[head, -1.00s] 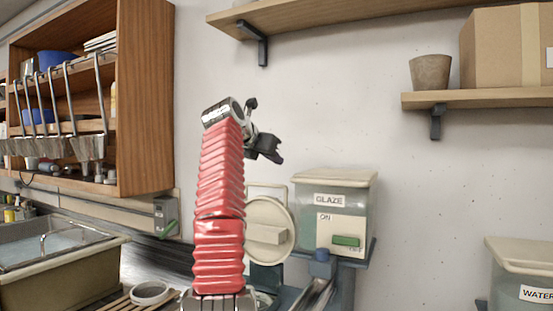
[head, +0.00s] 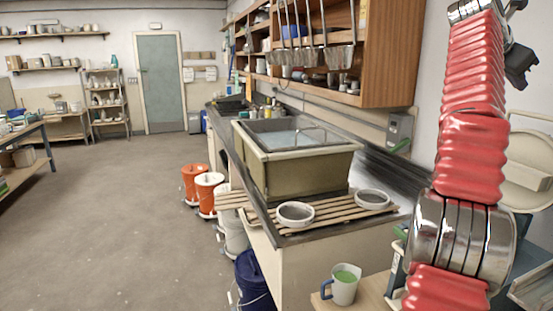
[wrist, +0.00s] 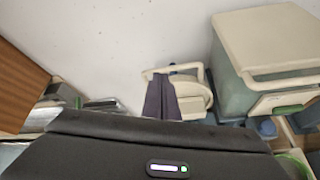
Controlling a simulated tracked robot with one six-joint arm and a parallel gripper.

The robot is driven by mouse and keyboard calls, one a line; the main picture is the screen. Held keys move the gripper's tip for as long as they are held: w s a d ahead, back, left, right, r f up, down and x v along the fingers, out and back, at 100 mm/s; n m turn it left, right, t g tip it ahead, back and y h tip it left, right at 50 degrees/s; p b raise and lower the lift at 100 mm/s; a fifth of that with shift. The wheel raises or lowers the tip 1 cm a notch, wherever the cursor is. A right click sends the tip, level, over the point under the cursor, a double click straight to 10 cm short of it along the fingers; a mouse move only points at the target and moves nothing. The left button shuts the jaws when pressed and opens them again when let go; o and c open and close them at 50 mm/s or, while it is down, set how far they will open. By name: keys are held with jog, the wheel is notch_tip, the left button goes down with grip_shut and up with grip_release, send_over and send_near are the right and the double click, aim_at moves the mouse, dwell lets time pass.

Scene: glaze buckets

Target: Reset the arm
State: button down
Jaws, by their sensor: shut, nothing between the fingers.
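My red-sleeved arm rises along the right side of the head view.
A lidded glaze tank (wrist: 270,45) stands right of the fingers. Orange and white buckets (head: 195,184) stand on the floor. Open floor lies left.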

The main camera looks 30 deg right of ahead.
jog(key=w+a+f+m+t+y, duration=0.2)
jog(key=w+a+f+t, duration=0.15)
jog(key=w+a, duration=0.7)
jog(key=w+a+f+m+t+y, duration=0.15)
jog(key=w+a+f, duration=0.5)
jog(key=a, duration=0.65)
jog(key=w+a+f+m+t+y, duration=0.15)
jog(key=a+f, duration=0.35)
jog(key=a, duration=0.6)
jog(key=a+f+m+t+y, duration=0.1)
jog(key=a+f+m+y, duration=0.3)
jog(key=a, duration=0.7)
jog(key=s+a+f+m+y, duration=0.1)
jog(key=s+a+f, duration=0.5)
jog(key=a+f, duration=0.5)
jog(key=s+a+f+m+y, duration=0.2)
jog(key=s+a+f, duration=0.5)
jog(key=a+f, duration=0.3)
notch_tip(320, 180, down, 3)
jog(key=shift+s+a+f+g+y, duration=0.15)
jog(key=shift+s+a+g+y, duration=0.15)
jog(key=shift+a+g, duration=0.15)
jog(key=shift+d, duration=0.1)
